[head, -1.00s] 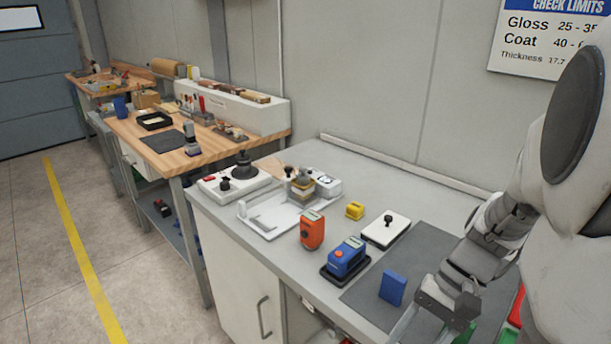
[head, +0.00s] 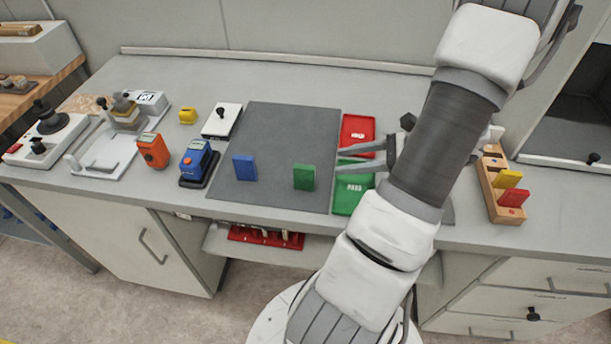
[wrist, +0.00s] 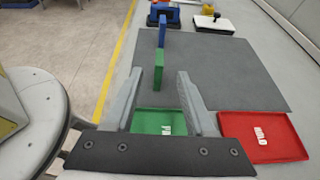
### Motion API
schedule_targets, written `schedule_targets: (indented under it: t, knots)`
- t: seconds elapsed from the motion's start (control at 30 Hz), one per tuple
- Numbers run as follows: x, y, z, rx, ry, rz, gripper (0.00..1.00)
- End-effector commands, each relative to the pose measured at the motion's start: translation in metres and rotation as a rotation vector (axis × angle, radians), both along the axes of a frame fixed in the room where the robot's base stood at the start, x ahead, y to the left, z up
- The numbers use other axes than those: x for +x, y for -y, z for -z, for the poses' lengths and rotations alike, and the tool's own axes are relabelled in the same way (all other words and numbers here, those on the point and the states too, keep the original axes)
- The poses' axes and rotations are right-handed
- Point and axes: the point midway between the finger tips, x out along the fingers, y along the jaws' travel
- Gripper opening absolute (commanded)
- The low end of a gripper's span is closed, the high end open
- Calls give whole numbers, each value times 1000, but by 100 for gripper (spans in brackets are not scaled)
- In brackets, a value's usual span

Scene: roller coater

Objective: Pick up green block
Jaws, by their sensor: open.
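The green block (head: 304,177) stands upright on the grey mat near its front right corner, left of the green tray. My gripper (head: 338,160) is open and empty, its fingers pointing left above the trays, to the right of the block and apart from it. In the wrist view the green block (wrist: 158,79) stands ahead of the fingertips, slightly left of the gap between the fingers (wrist: 168,80). A blue block (head: 245,167) stands to its left on the mat, and in the wrist view it shows behind the green block.
The green tray (head: 345,204) and red tray (head: 358,134) lie beside the mat (head: 285,125). A wooden rack (head: 494,196) with yellow and red blocks is at right. Blue and orange devices (head: 152,150) stand left. The mat's middle is clear.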

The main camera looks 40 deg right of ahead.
Motion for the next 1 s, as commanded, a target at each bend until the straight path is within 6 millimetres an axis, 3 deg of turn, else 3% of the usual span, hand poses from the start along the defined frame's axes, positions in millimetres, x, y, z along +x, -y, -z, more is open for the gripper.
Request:
schedule_targets:
  t: [0.33,1.0]
  knots:
    - [52,-43,28,0,0,-5,55]
    - [98,-79,63,-3,-1,-4,55]
